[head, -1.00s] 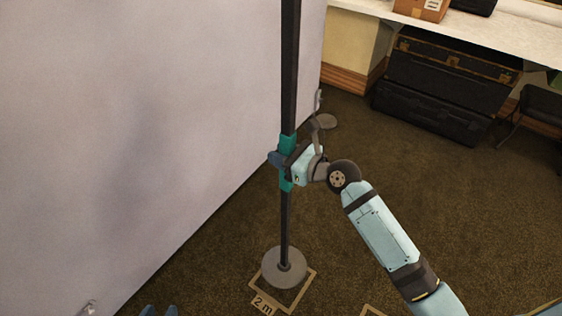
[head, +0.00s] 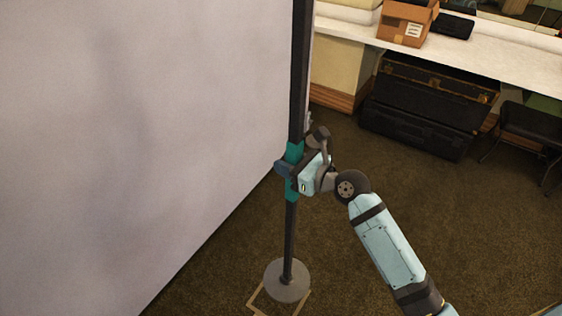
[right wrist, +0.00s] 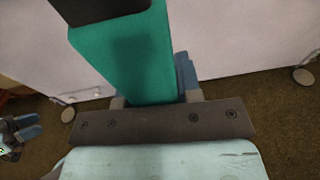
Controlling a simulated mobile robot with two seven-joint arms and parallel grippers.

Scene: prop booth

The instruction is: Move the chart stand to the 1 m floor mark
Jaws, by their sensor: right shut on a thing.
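The chart stand (head: 290,235) is a black pole with a teal sleeve and a round grey base (head: 287,281). It looks upright, its base over the back part of a tape square (head: 304,303) on the carpet. My right gripper (head: 290,168) is shut on the teal sleeve. In the right wrist view the sleeve (right wrist: 128,55) sits between the blue-tipped fingers. My left gripper is outside the head view. Its blue fingers (right wrist: 27,128) seem to show at the left of the right wrist view, too small to judge. No mark label is readable now.
A large pale panel (head: 130,150) stands close along the left of the stand. Black cases (head: 425,105) lie under a white counter (head: 480,45) bearing a cardboard box (head: 405,22). A dark chair (head: 530,135) is at right. Carpet between is clear.

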